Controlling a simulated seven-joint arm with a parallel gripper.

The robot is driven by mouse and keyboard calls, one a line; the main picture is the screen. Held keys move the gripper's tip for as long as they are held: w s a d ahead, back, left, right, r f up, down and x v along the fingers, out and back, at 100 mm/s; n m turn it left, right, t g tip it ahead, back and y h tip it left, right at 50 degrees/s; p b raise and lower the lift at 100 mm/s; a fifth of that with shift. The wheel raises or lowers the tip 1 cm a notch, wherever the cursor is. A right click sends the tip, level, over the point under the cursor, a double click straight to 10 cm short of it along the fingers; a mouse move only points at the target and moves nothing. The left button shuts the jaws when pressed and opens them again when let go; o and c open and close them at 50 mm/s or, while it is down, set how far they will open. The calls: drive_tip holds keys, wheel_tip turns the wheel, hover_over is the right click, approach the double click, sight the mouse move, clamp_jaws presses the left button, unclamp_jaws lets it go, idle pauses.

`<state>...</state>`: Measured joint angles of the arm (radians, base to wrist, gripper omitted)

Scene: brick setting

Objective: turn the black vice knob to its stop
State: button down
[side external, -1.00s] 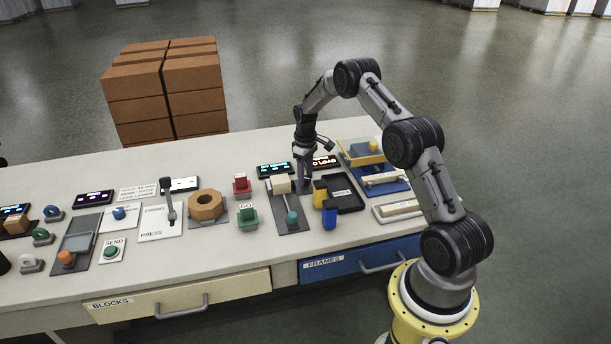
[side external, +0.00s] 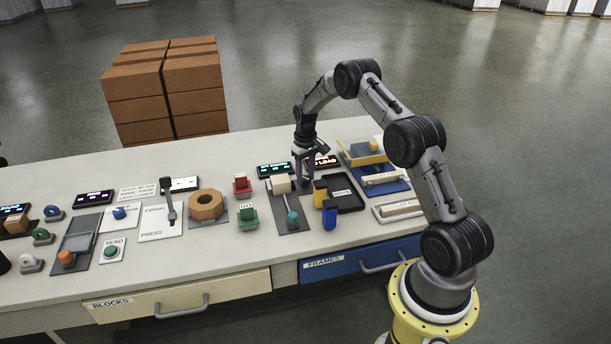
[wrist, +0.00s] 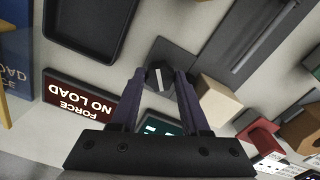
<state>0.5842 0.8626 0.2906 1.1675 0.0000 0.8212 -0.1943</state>
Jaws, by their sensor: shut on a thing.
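The black vice knob (wrist: 156,77), with a white stripe on its top, shows in the wrist view between the tips of my gripper's two purple fingers. My gripper (wrist: 160,78) is shut on it. In the side view my gripper (side external: 304,182) points down at the bench just right of a cream block (side external: 280,185); I cannot make out the knob there. The cream block (wrist: 217,103) is close to the right finger in the wrist view and sits by a dark plate (wrist: 245,50).
A display reading "NO LOAD" (wrist: 79,97) stands near the fingers, with a second display (side external: 274,170) beside it.

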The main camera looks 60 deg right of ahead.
sight(306, 177)
drive_tip(key=shift+c, duration=1.9)
unclamp_jaws()
drive_tip(key=shift+a+n, duration=0.1)
drive_tip(key=shift+n, duration=1)
drive_tip(key=n, duration=0.8)
wheel_tip(306, 177, up, 14)
drive_tip(key=a+r+n+t, duration=0.1)
drive_tip(key=a+r, duration=0.5)
drive_tip(key=r, duration=0.2)
drive_tip(key=a+r+n+t+h, duration=0.1)
drive_tip(key=a+r, duration=0.5)
drive_tip(key=r, duration=0.3)
drive_tip(key=shift+w+t, duration=0.15)
drive_tip(key=shift+t, duration=0.25)
